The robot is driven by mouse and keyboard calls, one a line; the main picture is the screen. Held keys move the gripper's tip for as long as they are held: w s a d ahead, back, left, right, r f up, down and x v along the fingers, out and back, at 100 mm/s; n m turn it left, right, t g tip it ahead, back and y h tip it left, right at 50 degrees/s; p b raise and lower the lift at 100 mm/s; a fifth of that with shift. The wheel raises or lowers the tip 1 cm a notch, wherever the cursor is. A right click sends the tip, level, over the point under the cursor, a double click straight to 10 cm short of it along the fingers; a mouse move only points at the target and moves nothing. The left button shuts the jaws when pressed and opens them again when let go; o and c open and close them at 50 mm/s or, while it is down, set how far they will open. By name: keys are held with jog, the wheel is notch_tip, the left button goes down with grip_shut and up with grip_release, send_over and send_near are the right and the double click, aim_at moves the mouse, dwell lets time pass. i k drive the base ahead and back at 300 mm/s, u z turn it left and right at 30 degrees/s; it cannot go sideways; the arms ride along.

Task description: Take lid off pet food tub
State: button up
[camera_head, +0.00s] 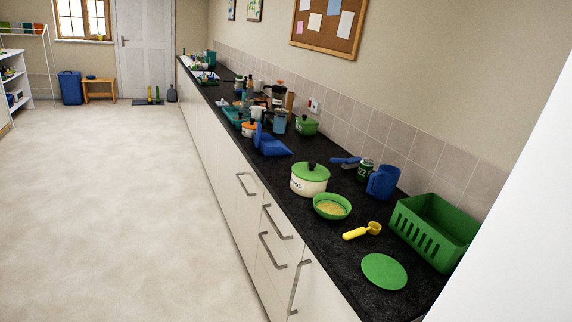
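A cream tub (309,186) with a small label on its front stands on the dark worktop, near the front edge. It looks like the pet food tub. Its green lid (310,170) with a dark knob sits on top and covers the inside. A green bowl (332,206) with yellowish contents stands close to its right. My gripper is not in view.
A blue dustpan (268,143) and several pots crowd farther back. The floor (120,210) at left is clear.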

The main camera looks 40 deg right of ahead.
aim_at(313, 172)
jog(key=z, duration=0.1)
jog(key=i, duration=1.25)
jog(key=z, duration=0.4)
jog(key=i, duration=1.3)
jog(key=z, duration=0.5)
jog(key=i, duration=1.15)
jog(key=z, duration=0.3)
